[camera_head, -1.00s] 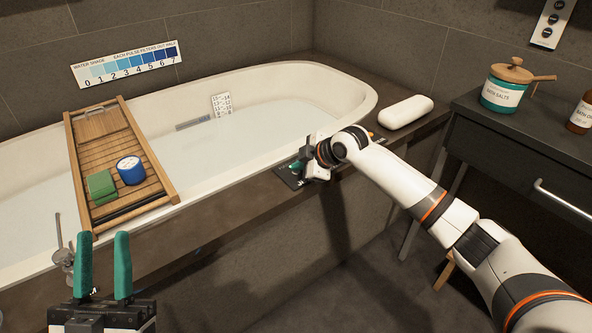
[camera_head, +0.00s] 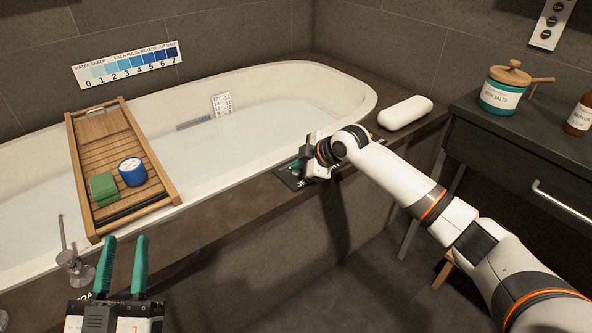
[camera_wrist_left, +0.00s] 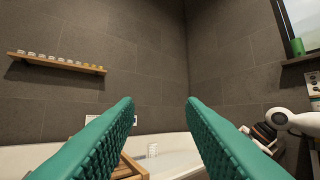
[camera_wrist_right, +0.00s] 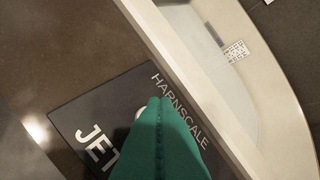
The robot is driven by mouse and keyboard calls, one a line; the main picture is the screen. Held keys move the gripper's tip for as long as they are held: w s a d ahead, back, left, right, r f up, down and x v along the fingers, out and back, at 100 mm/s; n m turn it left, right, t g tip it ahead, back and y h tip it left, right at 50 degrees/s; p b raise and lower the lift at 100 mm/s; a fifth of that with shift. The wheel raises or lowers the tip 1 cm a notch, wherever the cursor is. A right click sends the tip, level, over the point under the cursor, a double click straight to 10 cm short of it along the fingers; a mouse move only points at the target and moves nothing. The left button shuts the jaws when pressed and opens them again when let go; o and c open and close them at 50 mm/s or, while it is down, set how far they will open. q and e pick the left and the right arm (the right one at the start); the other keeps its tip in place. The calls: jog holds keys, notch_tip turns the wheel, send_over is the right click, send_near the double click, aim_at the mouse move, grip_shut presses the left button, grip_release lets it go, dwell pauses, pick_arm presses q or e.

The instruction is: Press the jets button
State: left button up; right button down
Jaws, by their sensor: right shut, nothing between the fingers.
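A black panel (camera_head: 290,180) lies on the dark tub ledge, mostly behind my right gripper in the head view. In the right wrist view the panel (camera_wrist_right: 85,112) carries the white letters "HARNSCALE" and "JET", the latter cut off by my fingers. A small pale round part, likely the button (camera_wrist_right: 139,112), peeks out beside the fingertips and is mostly covered. My right gripper (camera_wrist_right: 160,104) is shut and empty, its green fingertips over this button; contact cannot be told. My left gripper (camera_head: 122,240) is open and empty at the lower left; it also shows in the left wrist view (camera_wrist_left: 158,102).
The white bathtub (camera_head: 345,85) holds a wooden tray (camera_head: 105,130) with a green block (camera_head: 103,188) and blue tub (camera_head: 132,172). A white bolster (camera_head: 405,112) lies on the ledge behind my right arm. A dark cabinet (camera_head: 520,150) stands at right.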

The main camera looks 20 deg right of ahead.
pick_arm(q)
jog(key=shift+w+a+f+g+y+p, duration=0.1)
jog(key=shift+w+f+g+y+p, duration=0.15)
jog(key=shift+f+g, duration=0.4)
jog(key=shift+w+f+g+y+p, duration=0.1)
jog(key=shift+w+f+g+y, duration=0.15)
jog(key=shift+f+g, duration=0.35)
pick_arm(e)
jog(key=shift+r, duration=0.3)
pick_arm(q)
jog(key=shift+f, duration=0.15)
